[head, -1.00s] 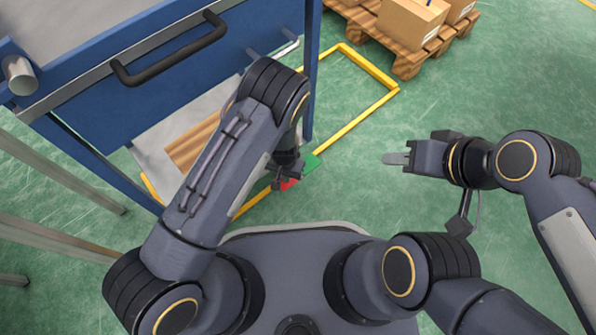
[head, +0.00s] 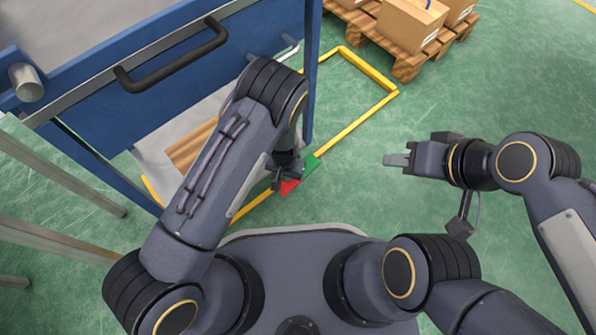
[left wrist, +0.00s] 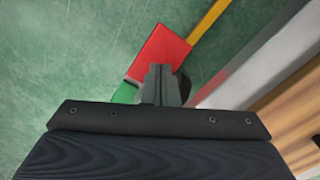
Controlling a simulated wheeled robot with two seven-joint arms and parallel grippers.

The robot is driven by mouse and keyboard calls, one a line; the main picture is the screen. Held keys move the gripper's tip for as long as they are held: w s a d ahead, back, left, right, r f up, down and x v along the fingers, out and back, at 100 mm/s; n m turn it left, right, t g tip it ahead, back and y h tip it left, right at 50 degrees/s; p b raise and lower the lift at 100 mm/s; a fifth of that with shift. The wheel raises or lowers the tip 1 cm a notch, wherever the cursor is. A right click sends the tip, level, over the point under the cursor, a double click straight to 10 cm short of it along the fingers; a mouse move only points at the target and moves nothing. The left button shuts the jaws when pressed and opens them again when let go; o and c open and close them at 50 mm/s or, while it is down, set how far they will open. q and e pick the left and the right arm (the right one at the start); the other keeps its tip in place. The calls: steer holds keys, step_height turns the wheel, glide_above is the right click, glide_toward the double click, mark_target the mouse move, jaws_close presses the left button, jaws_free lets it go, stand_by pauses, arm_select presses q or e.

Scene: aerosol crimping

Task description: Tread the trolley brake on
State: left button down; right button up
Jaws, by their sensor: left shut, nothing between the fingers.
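The trolley's brake pedal shows low beside the blue trolley (head: 150,85), with a red part (head: 291,187) nearer me and a green part (head: 311,165) further off. In the left wrist view the red part (left wrist: 161,50) is broad and mostly clear, and the green part (left wrist: 125,94) peeks out beside the fingers. My left gripper (head: 279,183) points down at the red part, shut and empty, its fingertips (left wrist: 160,70) overlapping the red part's edge. I cannot tell whether they touch it. My right gripper (head: 395,160) looks shut and empty over open floor.
The trolley has a black handle (head: 172,60) and a lower shelf with a brown wooden item (head: 190,148). A yellow line (head: 348,128) marks the floor around it. A pallet with cardboard boxes (head: 410,22) stands at the back right. The green floor on the right is clear.

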arm_select(q)
step_height(320, 180, up, 6)
steer(key=p, duration=0.3)
steer(key=shift+f+p, duration=0.15)
steer(key=shift+p, duration=0.15)
steer(key=shift+s, duration=0.1)
stand_by(0.3)
